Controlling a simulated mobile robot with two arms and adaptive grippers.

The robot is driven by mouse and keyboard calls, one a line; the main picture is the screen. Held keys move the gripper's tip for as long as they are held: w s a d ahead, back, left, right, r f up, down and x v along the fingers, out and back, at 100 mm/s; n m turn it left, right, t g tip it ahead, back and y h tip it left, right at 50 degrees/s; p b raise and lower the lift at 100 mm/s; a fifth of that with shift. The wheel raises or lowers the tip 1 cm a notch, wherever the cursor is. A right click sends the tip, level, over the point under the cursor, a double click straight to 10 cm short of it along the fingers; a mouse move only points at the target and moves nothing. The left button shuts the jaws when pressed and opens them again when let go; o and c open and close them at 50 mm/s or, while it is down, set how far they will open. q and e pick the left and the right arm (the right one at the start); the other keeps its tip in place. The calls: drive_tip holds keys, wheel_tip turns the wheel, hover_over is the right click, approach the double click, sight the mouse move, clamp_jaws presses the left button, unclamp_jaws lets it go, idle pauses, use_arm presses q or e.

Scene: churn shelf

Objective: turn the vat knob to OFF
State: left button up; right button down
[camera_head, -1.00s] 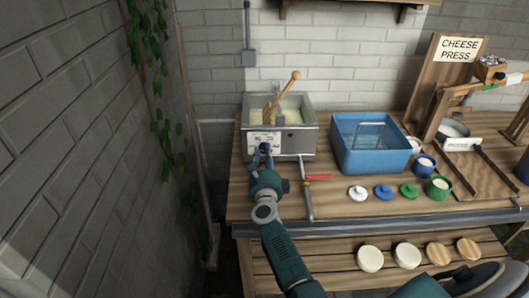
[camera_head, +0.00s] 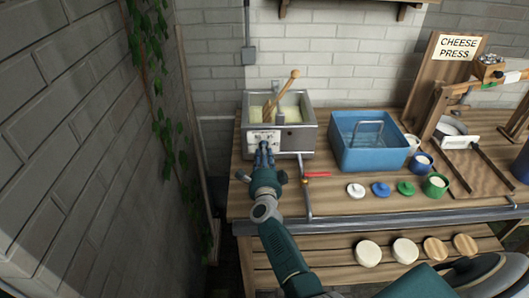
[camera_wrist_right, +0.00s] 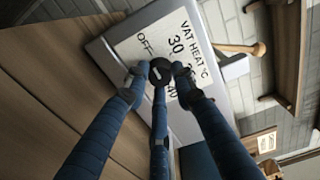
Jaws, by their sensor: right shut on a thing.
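The metal vat (camera_head: 300,140) stands at the left end of the wooden bench, with pale contents and a wooden paddle (camera_head: 286,88) leaning in it. The black vat knob (camera_wrist_right: 160,70) sits on this panel. My right gripper (camera_wrist_right: 160,78) is shut on the knob, with its blue fingers around it. In the head view the right gripper (camera_head: 264,148) reaches the vat's front and hides the knob. My left gripper is not in view.
A blue basin (camera_head: 368,155) stands right of the vat. Small lids and cups (camera_head: 381,190) line the bench front. A brick wall (camera_head: 75,150) is close on the left.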

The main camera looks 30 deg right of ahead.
drive_tip(key=shift+w+a+r, duration=0.15)
drive_tip(key=shift+w+r, duration=0.05)
drive_tip(key=shift+r, duration=0.1)
drive_tip(key=c, duration=1.4)
unclamp_jaws()
drive_tip(key=shift+c, duration=0.2)
drive_tip(key=shift+a+f, duration=0.15)
drive_tip(key=shift+f, duration=0.1)
